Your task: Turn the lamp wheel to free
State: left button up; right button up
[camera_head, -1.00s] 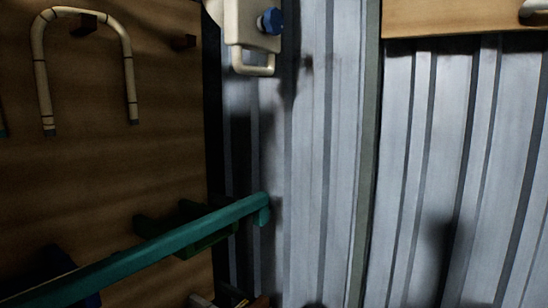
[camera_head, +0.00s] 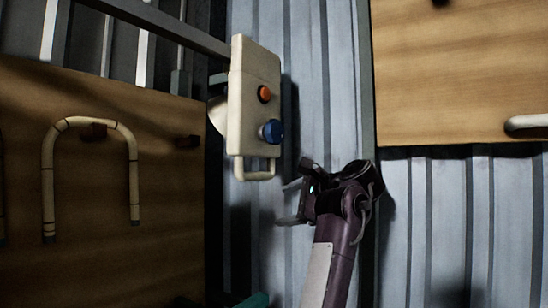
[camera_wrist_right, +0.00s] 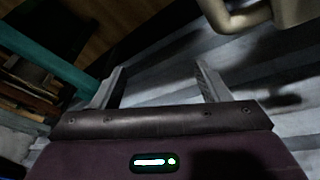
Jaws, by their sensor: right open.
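A cream lamp box (camera_head: 247,75) hangs before the corrugated metal wall in the head view. A blue wheel (camera_head: 271,132) sits on its right face, below an orange button (camera_head: 264,93). A cream loop handle (camera_head: 258,176) hangs under the box. My right gripper (camera_head: 284,203) is open and empty, below and to the right of the blue wheel, apart from it. In the right wrist view both fingers (camera_wrist_right: 160,72) are spread with nothing between them. A cream loop (camera_wrist_right: 245,18) shows at the top right there; the blue wheel does not. My left gripper is not in view.
A wooden board (camera_head: 100,210) at the left carries a bent rattan piece (camera_head: 90,122) on dark pegs. Another wooden panel (camera_head: 450,75) is at upper right. A teal bar (camera_wrist_right: 45,50) shows in the right wrist view. Corrugated wall (camera_head: 415,230) lies behind my right arm.

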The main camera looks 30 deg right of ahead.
aim_at(277, 130)
jog(key=s+a+r+m+t+y, duration=0.15)
jog(key=s+r, duration=0.25)
jog(key=r, duration=0.4)
jog(key=s+r+m+t+y, duration=0.1)
jog(key=s+r+y, duration=0.25)
jog(key=r, duration=0.55)
jog(key=shift+n+h, duration=0.25)
jog(key=shift+h, duration=0.05)
jog(key=p+x, duration=0.4)
jog(key=x, duration=0.2)
jog(key=shift+w+p, duration=0.3)
jog(key=shift+w, duration=0.15)
jog(key=shift+w+a+f, duration=0.2)
jog(key=shift+w, duration=0.2)
jog(key=shift+f, duration=0.1)
jog(key=shift+d, duration=0.1)
jog(key=c, duration=1)
